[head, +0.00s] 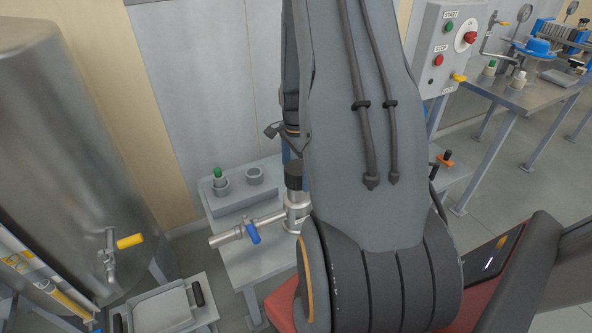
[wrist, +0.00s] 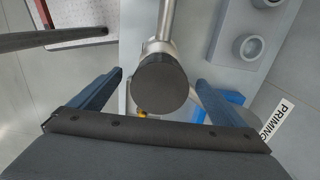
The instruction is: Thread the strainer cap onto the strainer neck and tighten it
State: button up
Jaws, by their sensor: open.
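The dark round strainer cap (head: 294,176) sits upright on top of the silver strainer body (head: 297,208), over the neck. The neck's threads are hidden, so I cannot tell how far the cap is screwed on. In the wrist view the cap (wrist: 160,84) is seen from above as a dark disc. My gripper (wrist: 160,77) is open, with one blue finger on each side of the cap and visible gaps between. In the head view my arm hides most of the gripper.
A pipe with a blue-handled valve (head: 252,233) runs left from the strainer. Behind it, a grey block (head: 235,200) carries a green-topped item (head: 218,174) and an empty round holder (head: 254,176). A steel tank (head: 70,120) stands left. A start/stop box (head: 450,45) is at upper right.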

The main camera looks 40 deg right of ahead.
aim_at(296, 168)
jog(key=shift+r, duration=0.1)
jog(key=shift+r+b, duration=0.8)
jog(key=shift+r, duration=3)
jog(key=s+a+r+n, duration=0.2)
jog(key=s+a+n, duration=0.1)
jog(key=a+n, duration=0.4)
jog(key=s+a+r+n, duration=0.2)
jog(key=a+n, duration=0.4)
jog(key=a, duration=0.5)
jog(key=s+a+r+n+t, duration=0.1)
jog(key=s+a+r+n, duration=0.1)
jog(key=s+a+n, duration=0.2)
jog(key=a+n, duration=0.3)
jog(key=a, duration=0.3)
jog(key=shift+s+n, duration=0.15)
jog(key=shift+n, duration=0.15)
